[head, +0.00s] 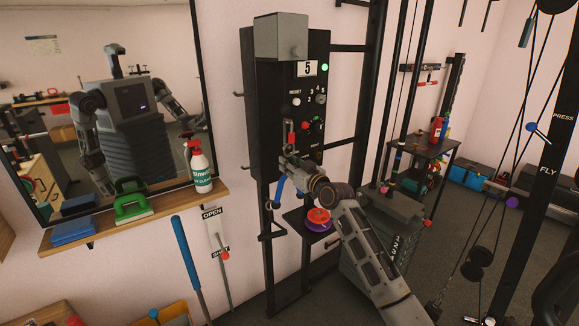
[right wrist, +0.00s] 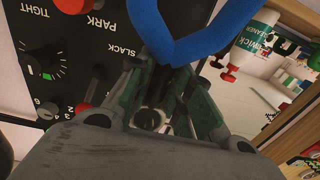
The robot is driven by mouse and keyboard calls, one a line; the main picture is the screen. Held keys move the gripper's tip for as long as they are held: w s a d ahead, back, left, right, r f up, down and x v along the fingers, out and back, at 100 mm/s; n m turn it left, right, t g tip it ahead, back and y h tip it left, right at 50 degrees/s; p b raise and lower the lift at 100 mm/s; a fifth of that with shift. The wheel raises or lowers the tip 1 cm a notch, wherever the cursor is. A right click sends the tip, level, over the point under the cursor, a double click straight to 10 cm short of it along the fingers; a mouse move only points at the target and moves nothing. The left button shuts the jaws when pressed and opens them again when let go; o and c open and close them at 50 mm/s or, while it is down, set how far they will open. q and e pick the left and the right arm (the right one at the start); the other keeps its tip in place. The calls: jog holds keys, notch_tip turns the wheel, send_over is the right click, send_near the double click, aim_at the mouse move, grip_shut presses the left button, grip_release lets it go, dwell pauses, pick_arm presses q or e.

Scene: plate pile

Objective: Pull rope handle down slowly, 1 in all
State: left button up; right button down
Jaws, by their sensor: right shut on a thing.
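The blue rope handle (right wrist: 195,40) shows large in the right wrist view as a thick V-shaped loop, and its lower point meets my fingertips. In the head view a short piece of it (head: 279,187) shows beside my right gripper (head: 284,166). My right gripper, also in the right wrist view (right wrist: 172,72), is shut on the handle, in front of the lower part of the black machine panel (head: 262,110). The gripper hides part of the handle. My left gripper is not directly in view.
The panel has red knobs, a green light and a dial marked TIGHT, SLACK and PARK (right wrist: 88,22). A small stand with a purple and red item (head: 318,219) is below my right arm. A shelf (head: 150,215) with a spray bottle (head: 199,167) is left, under a mirror.

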pick_arm(q)
jog(key=shift+w+a+r, duration=0.1)
jog(key=shift+w+a, duration=0.15)
jog(key=shift+w, duration=0.05)
pick_arm(e)
jog(key=shift+f, duration=0.2)
pick_arm(q)
jog(key=shift+w, duration=0.1)
